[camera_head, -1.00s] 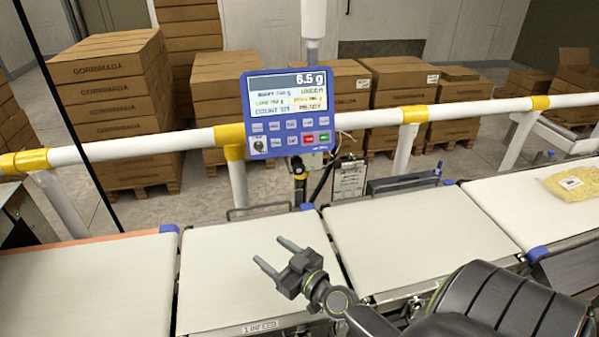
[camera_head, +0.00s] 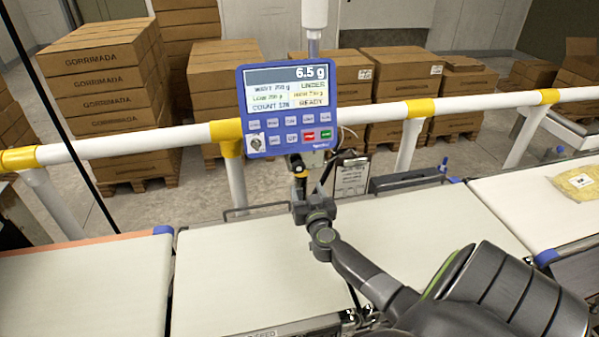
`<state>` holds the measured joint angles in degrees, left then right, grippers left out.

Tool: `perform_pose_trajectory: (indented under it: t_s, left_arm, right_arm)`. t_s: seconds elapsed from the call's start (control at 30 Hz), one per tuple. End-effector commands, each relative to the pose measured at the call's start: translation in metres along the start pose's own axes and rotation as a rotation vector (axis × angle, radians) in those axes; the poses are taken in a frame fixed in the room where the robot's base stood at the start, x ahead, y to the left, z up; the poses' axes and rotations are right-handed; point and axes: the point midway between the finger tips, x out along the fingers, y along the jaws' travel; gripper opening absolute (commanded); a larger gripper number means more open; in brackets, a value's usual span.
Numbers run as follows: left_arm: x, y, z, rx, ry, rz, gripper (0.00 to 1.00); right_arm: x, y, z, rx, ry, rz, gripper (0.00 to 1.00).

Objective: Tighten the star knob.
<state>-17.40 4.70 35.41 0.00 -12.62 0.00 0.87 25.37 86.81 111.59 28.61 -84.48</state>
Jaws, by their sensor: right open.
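The blue checkweigher display (camera_head: 290,108) stands above the belts and reads 6.5 g, UNDER and READY. I cannot make out the star knob clearly; the area under the display is small and partly covered by my gripper. My right gripper (camera_head: 310,192) is open just below and in front of this mount, its fingers pointing away from me. I cannot tell whether it touches anything. My left gripper is not in view.
A white rail (camera_head: 375,115) with yellow joints runs behind the belts. A clipboard (camera_head: 351,176) hangs right of the mount. The belt (camera_head: 240,265) below is bare. A yellow bag (camera_head: 578,183) lies on the far right belt. Stacked cartons (camera_head: 110,90) stand behind the rail.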

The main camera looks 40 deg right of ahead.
Motion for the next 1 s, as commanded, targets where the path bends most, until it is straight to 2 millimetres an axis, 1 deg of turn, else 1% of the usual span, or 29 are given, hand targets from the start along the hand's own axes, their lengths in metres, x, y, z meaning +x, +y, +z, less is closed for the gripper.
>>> perform_pose_trajectory:
  t_s: [0.03, 0.2, 0.4, 0.5, 0.7, 0.97, 1.0]
  left_arm:
    - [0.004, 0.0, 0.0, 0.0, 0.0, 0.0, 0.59]
    - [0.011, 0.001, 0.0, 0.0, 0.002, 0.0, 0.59]
    - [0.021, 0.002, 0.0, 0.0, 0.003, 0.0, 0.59]
    - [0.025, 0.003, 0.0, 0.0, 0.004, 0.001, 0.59]
    - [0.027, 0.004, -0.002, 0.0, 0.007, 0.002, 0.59]
    - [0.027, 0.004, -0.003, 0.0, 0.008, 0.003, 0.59]
    - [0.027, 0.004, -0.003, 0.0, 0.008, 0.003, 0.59]
  right_arm:
    - [0.013, 0.0, 0.0, 0.0, 0.002, 0.0, 0.59]
    - [0.047, 0.0, 0.001, 0.0, 0.001, 0.001, 0.59]
    - [0.079, 0.0, 0.002, 0.0, 0.001, 0.0, 0.59]
    - [0.089, 0.0, 0.002, 0.001, 0.0, 0.0, 0.59]
    - [0.099, 0.0, 0.001, 0.001, -0.001, -0.001, 0.59]
    - [0.1, 0.0, 0.0, 0.001, 0.0, -0.001, 0.59]
    - [0.1, 0.0, 0.0, 0.001, 0.0, -0.001, 0.55]
